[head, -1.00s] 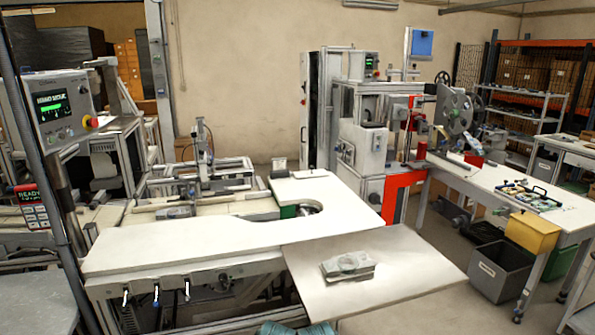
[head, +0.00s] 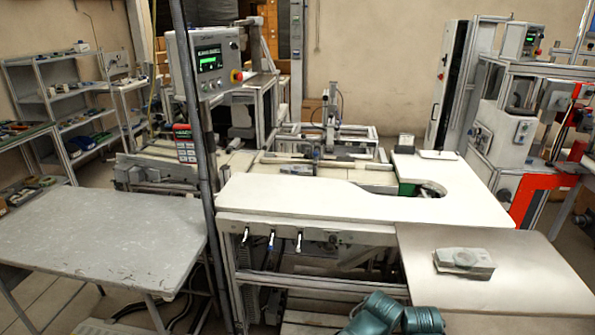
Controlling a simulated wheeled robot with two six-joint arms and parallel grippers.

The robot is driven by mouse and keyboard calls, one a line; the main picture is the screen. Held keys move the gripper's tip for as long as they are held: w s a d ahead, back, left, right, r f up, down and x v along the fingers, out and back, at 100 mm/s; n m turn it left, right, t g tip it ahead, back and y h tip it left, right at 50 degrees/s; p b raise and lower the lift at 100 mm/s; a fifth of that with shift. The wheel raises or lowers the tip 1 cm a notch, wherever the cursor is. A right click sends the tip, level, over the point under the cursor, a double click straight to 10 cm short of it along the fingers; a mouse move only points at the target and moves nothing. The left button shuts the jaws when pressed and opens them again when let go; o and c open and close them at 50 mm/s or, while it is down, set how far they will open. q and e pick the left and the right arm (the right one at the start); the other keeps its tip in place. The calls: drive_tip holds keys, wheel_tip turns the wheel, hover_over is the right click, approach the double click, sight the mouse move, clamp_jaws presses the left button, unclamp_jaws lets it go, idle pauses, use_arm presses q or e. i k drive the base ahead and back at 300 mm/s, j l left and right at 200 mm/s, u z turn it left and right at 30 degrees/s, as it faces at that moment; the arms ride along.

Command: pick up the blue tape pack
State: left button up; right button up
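A grey block-like pack (head: 463,262) with a round mark lies on the light side table (head: 510,292) at the lower right. Neither of my grippers shows.
The white machine table (head: 330,199) spans the middle, with a dark upright pole (head: 193,110) at its left. A worn grey table (head: 105,240) fills the lower left. Shelves (head: 75,110) stand behind it. Floor shows at the bottom left.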

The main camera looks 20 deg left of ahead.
sight(285, 169)
drive_tip(key=i+j+z, duration=0.15)
drive_tip(key=j, duration=0.5)
drive_tip(key=j+z, duration=0.15)
drive_tip(key=j, duration=0.5)
drive_tip(key=i, duration=0.05)
